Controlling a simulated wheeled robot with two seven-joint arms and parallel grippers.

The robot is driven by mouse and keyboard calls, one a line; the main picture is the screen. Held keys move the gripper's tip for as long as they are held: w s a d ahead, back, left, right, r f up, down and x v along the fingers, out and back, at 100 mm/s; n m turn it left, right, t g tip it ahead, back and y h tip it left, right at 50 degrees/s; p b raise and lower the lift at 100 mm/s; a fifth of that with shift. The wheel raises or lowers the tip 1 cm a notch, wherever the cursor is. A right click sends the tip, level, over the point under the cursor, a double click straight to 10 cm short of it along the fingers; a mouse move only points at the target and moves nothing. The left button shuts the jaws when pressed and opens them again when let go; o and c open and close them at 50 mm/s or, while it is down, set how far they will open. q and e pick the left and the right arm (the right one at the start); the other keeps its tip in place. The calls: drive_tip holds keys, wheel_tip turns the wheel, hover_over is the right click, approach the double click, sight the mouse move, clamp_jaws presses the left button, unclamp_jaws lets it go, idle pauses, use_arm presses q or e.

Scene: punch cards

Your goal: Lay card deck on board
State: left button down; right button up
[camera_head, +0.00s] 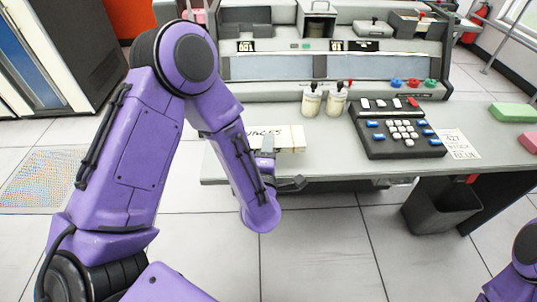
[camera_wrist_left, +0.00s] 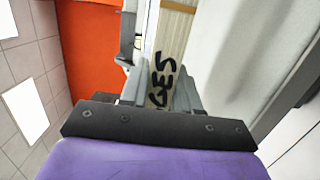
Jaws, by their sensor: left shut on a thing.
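The card deck (camera_head: 291,138) is a cream block with black handwriting on it, at the front left edge of the grey desk in the head view. In the left wrist view the deck (camera_wrist_left: 172,45) runs up between the fingers, with the letters "GES" readable. My left gripper (camera_head: 277,164) is shut on the deck; its fingers also show on both sides of it in the wrist view (camera_wrist_left: 160,88). I cannot tell whether the deck touches the desk. No separate board can be made out with certainty. My right gripper is out of view.
The grey desk (camera_head: 325,150) has bare room right of the deck. Two cream jars (camera_head: 311,101) and a black keypad (camera_head: 396,130) stand beyond. A paper sheet (camera_head: 458,144) and green block (camera_head: 513,112) lie to the right. A dark bin (camera_head: 440,207) stands below.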

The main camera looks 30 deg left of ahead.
use_arm(q)
drive_tip(key=shift+w+f, duration=0.35)
drive_tip(key=shift+f, duration=0.2)
drive_tip(key=shift+w+f+b, duration=0.1)
drive_tip(key=shift+f+b, duration=0.2)
drive_tip(key=shift+b, duration=0.2)
drive_tip(key=shift+s+d+f+b, duration=0.1)
drive_tip(key=shift+s+f+b, duration=0.2)
drive_tip(key=shift+f+b, duration=0.4)
drive_tip(key=shift+w+f+b, duration=0.1)
drive_tip(key=shift+f+b, duration=1.05)
drive_tip(key=shift+f, duration=0.25)
drive_tip(key=c, duration=0.7)
unclamp_jaws()
drive_tip(key=shift+c, duration=0.2)
drive_tip(key=shift+r, duration=0.1)
